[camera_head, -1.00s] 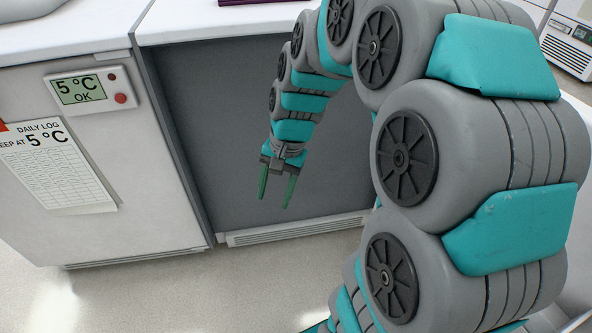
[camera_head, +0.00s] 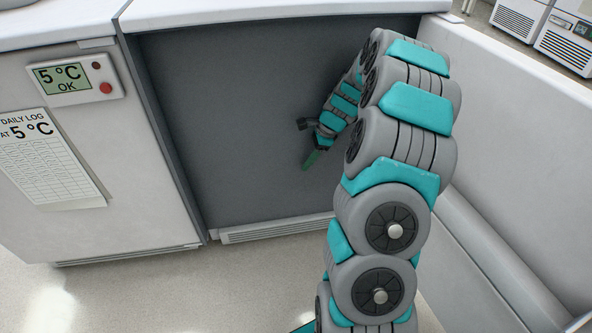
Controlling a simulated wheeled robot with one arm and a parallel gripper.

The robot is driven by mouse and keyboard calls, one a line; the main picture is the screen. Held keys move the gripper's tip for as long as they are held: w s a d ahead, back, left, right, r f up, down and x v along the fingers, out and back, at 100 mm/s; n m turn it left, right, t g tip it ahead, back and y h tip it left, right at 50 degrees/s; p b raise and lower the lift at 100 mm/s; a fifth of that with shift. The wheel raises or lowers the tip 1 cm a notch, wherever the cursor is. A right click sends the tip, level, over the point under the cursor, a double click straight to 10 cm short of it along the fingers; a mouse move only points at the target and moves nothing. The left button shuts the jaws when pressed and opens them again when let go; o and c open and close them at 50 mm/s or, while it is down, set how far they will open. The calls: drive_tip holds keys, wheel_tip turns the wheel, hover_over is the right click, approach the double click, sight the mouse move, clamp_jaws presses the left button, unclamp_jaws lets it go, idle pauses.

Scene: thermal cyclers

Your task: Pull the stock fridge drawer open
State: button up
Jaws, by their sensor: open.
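A white fridge front (camera_head: 140,170) stands at the left, with a 5 °C OK display (camera_head: 75,80) on it. To its right is a dark grey panel or recess (camera_head: 220,120) under a white top, with a vent strip (camera_head: 275,229) along its bottom. I cannot tell whether this grey area is a drawer front, and no handle is clearly visible. My gripper (camera_head: 311,160) is in front of the grey area, right of its middle.
A paper log sheet (camera_head: 42,160) hangs on the white fridge. A white side wall (camera_head: 510,160) closes the space at the right, close to my arm. White machines (camera_head: 565,45) stand beyond it. The floor (camera_head: 180,290) in front is clear.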

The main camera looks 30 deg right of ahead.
sight(294, 172)
drive_tip(key=x, duration=0.7)
clamp_jaws()
idle(0.3)
idle(1.0)
